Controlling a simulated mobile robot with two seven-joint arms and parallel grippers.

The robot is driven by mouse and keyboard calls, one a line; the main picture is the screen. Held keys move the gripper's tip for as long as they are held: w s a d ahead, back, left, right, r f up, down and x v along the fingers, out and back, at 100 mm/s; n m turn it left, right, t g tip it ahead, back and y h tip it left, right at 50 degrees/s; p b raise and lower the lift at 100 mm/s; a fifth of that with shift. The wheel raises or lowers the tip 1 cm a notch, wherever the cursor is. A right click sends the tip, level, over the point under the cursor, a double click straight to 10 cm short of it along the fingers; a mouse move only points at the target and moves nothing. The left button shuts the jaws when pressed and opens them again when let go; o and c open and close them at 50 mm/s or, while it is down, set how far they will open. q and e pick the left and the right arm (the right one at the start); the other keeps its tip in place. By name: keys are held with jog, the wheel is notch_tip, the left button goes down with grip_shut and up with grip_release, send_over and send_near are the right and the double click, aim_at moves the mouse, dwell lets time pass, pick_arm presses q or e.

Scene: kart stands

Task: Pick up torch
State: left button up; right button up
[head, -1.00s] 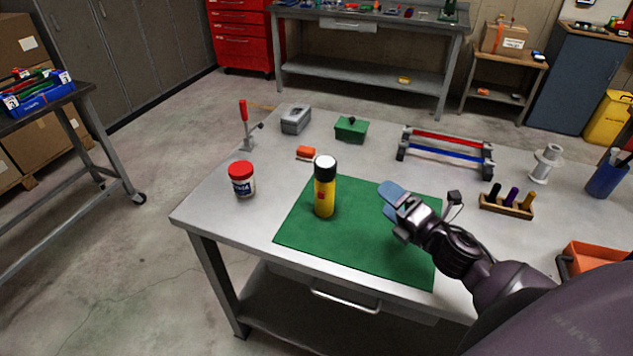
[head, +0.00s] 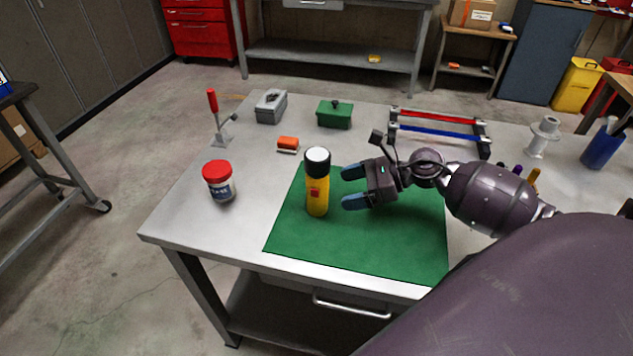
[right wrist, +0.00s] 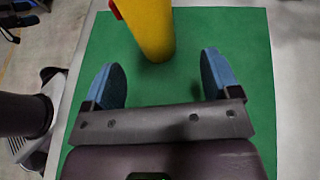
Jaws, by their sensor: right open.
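The torch (head: 318,190) stands upright on the green mat (head: 370,248). It has a yellow body, a black collar, a white top and a red switch. My right gripper (head: 347,188) is open and empty, just right of the torch, with its blue fingers pointing at it. In the right wrist view the torch's yellow lower body (right wrist: 150,28) shows ahead of the gap between the open fingers (right wrist: 165,78); its top is cut off. My left gripper is not in view.
A red-lidded jar (head: 219,182) stands left of the torch. An orange brush-like block (head: 288,144), a green box (head: 335,114) and a grey box (head: 271,106) lie behind. A red and blue rail rack (head: 438,133) stands behind my right arm. The mat's front is clear.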

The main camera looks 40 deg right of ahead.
aim_at(325, 196)
jog(key=shift+s+x, duration=0.25)
jog(key=shift+x, duration=3.05)
jog(key=shift+a, duration=0.1)
jog(key=c, duration=1.1)
jog(key=shift+c, duration=0.2)
